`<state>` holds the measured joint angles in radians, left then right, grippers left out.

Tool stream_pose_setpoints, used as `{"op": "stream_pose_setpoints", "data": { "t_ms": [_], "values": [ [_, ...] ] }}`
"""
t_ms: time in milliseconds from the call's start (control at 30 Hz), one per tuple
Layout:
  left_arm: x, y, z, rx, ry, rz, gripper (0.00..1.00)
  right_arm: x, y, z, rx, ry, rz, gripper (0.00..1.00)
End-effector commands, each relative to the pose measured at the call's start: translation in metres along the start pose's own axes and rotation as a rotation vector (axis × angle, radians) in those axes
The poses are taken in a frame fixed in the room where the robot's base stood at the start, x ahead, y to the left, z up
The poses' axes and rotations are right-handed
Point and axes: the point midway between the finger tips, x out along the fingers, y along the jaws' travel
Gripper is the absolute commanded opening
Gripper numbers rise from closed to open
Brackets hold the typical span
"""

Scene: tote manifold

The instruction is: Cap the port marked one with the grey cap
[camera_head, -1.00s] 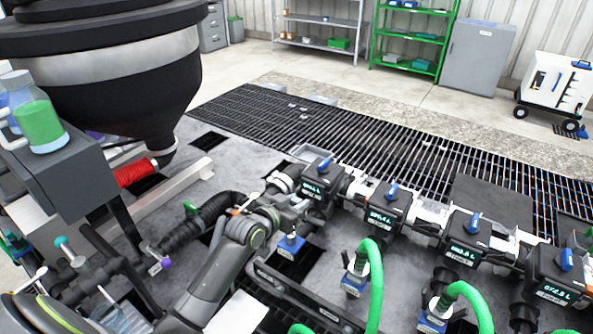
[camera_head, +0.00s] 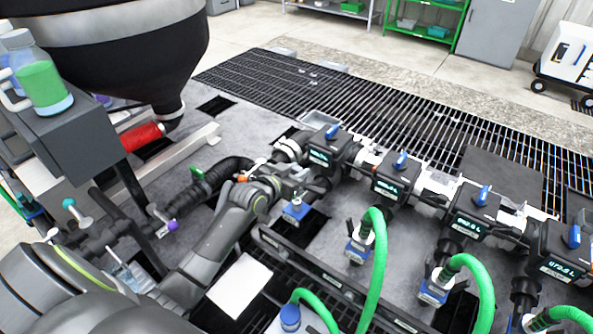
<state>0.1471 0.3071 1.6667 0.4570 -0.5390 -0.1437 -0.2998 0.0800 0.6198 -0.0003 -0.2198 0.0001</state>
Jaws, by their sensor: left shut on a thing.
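My left gripper (camera_head: 299,176) reaches in from the left to the near side of the leftmost metering block (camera_head: 331,151) of the black manifold. It is shut on a small grey piece, which looks like the grey cap; fingers and wrist hide most of it. I cannot tell whether the piece touches a port. The number labels are too small to read, so I cannot make out which port is marked one. A blue-tagged fitting (camera_head: 296,210) stands just below the gripper. My right gripper is not in view.
Further metering blocks (camera_head: 398,186) with blue valve handles run to the right. Green hoses (camera_head: 377,260) rise in front of them from blue-tagged fittings (camera_head: 358,248). A ribbed black hose (camera_head: 213,182) and a large dark hopper (camera_head: 140,62) are at the left.

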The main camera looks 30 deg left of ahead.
Motion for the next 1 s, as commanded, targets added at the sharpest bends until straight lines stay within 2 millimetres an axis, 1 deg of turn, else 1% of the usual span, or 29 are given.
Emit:
{"op": "stream_pose_setpoints", "data": {
  "t_ms": [33,200,1000],
  "values": [
    [0.002,0.000,0.007,0.000,0.001,0.000,0.01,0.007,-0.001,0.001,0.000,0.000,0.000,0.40],
    [0.006,0.000,0.018,0.000,0.001,0.000,0.01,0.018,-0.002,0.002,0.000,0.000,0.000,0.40],
    [0.022,0.000,0.071,0.000,0.001,0.000,0.01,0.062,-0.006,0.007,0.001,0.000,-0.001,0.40]
  ]
}}
